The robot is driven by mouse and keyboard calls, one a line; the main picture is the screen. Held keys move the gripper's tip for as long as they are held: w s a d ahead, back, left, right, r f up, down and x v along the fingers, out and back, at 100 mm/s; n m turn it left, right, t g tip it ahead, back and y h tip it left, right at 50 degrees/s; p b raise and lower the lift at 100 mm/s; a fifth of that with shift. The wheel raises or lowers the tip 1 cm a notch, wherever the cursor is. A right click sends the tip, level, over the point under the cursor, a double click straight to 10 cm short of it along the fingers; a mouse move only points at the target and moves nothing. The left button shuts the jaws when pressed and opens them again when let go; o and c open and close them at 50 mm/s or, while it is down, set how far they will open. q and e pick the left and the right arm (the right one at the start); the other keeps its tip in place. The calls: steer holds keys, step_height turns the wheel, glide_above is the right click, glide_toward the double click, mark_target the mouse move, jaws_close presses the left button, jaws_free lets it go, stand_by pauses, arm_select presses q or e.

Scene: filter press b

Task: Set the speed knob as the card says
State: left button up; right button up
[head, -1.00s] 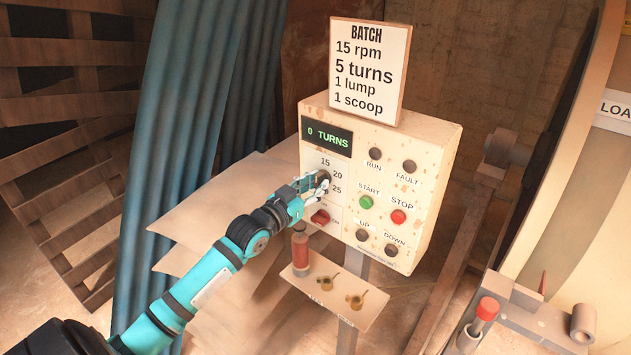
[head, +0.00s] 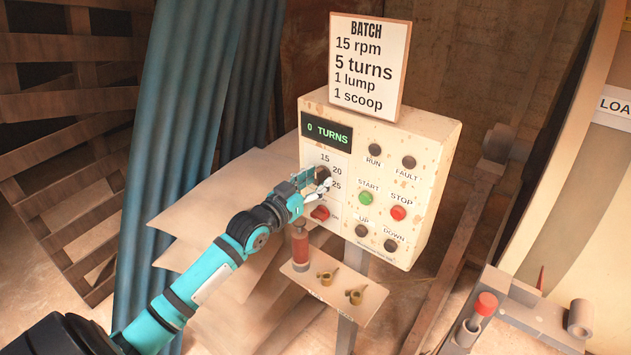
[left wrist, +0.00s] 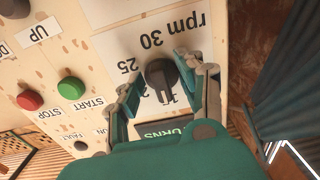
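The dark round speed knob (head: 323,174) sits on the panel's left, by the marks 15, 20 and 25. In the left wrist view the knob (left wrist: 160,74) is seen upside down; its raised bar points down toward a partly covered mark that seems to be 15. My left gripper (head: 314,182) is at the knob, its fingers spread on either side. In the left wrist view the gripper (left wrist: 160,84) shows small gaps beside the knob. The card (head: 368,68) reads 15 rpm, 5 turns, 1 lump, 1 scoop. My right gripper is out of view.
The display (head: 327,131) reads 0 TURNS. A small shelf (head: 340,305) below holds a red bottle (head: 300,248) and two brass scoops.

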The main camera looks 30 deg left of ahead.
arm_select(q)
steer(key=s+a, duration=0.1)
steer(key=s, duration=1.1)
stand_by(0.4)
